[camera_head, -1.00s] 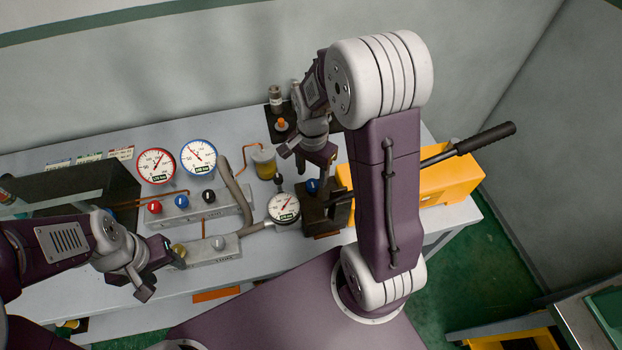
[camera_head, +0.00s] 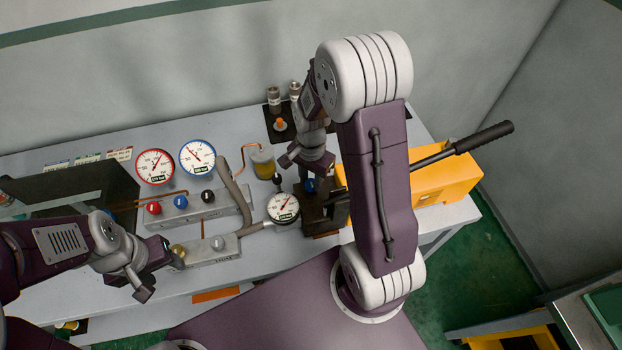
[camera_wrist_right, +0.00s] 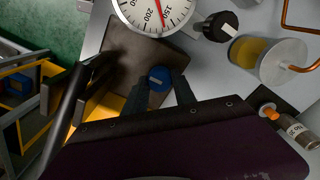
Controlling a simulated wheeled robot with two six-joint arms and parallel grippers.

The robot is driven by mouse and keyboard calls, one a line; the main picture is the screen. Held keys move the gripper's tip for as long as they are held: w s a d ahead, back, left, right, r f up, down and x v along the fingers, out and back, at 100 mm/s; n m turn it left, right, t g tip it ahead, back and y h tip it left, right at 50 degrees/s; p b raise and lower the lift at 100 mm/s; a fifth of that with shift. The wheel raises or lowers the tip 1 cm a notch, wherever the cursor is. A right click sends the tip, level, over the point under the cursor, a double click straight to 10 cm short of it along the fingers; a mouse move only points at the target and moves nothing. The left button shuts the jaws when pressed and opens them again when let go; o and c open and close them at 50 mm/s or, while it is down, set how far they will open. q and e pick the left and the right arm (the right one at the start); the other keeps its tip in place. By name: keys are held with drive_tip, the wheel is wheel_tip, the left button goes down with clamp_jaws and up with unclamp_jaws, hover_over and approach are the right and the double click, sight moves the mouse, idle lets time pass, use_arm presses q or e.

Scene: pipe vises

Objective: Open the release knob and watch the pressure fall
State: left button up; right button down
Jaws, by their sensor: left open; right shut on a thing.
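A blue knob (camera_head: 309,185) sits on the dark pump block (camera_head: 318,214) right of centre. My right gripper (camera_head: 307,176) reaches down over the knob; in the right wrist view its two dark fingers (camera_wrist_right: 160,92) are shut on the blue knob (camera_wrist_right: 158,76). A small round gauge (camera_head: 283,207) stands just left of the block; it also shows in the right wrist view (camera_wrist_right: 150,12) with a red needle. A red-rimmed gauge (camera_head: 155,166) and a blue-rimmed gauge (camera_head: 198,158) stand further left. My left gripper (camera_head: 158,272) is open beside the valve block's yellowish knob (camera_head: 178,250).
A manifold (camera_head: 190,210) carries red, blue and black knobs. A reservoir with yellow fluid (camera_head: 262,163) stands behind the small gauge. A long black-gripped lever (camera_head: 485,138) slants over a yellow box (camera_head: 435,185) on the right. Bottles (camera_head: 275,98) stand at the back.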

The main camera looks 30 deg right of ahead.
drive_tip(key=n+p, duration=0.1)
drive_tip(key=n, duration=0.2)
drive_tip(key=shift+r, duration=0.1)
drive_tip(key=n+p, duration=0.1)
drive_tip(key=n, duration=0.3)
drive_tip(key=n+p, duration=0.1)
drive_tip(key=n, duration=0.3)
drive_tip(key=shift+n+p, duration=0.3)
drive_tip(key=shift+n, duration=1.4)
drive_tip(key=c, duration=1)
unclamp_jaws()
